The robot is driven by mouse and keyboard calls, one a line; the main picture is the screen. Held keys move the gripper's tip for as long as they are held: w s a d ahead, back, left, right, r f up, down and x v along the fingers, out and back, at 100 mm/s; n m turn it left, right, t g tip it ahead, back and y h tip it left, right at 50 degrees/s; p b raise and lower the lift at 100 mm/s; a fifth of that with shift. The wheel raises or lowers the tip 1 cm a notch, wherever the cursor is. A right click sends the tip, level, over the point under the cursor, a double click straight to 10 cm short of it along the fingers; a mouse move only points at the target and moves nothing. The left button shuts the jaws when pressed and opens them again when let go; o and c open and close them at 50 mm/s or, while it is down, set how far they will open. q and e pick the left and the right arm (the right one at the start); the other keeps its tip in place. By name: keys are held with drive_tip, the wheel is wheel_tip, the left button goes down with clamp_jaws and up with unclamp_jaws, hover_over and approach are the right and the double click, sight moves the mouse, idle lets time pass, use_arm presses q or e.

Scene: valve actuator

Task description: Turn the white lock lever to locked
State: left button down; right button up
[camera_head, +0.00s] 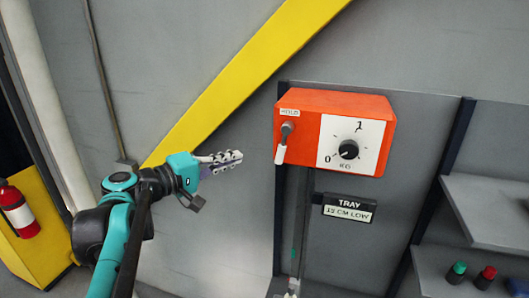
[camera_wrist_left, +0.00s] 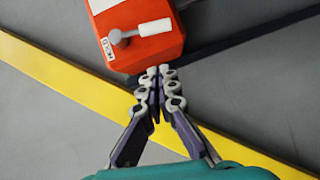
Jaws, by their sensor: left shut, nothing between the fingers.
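In the left wrist view the lever (camera_wrist_left: 154,28) is ahead of the fingertips, on the orange box (camera_wrist_left: 150,55). My left gripper (camera_head: 240,156) is to the left of the lever, apart from it. Its fingers are together with nothing between them, and it also shows in the left wrist view (camera_wrist_left: 162,72). My right gripper does not show.
A black knob (camera_head: 348,149) sits on a white dial on the box front. A yellow beam (camera_head: 240,75) crosses the wall behind. A fire extinguisher (camera_head: 18,208) is at far left.

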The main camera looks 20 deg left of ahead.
sight(277, 155)
use_arm(q)
drive_tip(key=shift+n+t, duration=0.3)
drive_tip(key=shift+n, duration=0.2)
drive_tip(key=w+d, duration=0.2)
drive_tip(key=w+d+f, duration=0.1)
drive_tip(key=w+d, duration=0.1)
drive_tip(key=d, duration=0.1)
drive_tip(key=w+d+f, duration=0.1)
drive_tip(key=w+d, duration=0.1)
drive_tip(key=d, duration=0.1)
drive_tip(key=shift+d+f, duration=0.1)
drive_tip(key=shift+d, duration=0.1)
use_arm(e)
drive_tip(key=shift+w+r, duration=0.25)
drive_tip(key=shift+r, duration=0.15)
use_arm(q)
drive_tip(key=shift+r, duration=0.2)
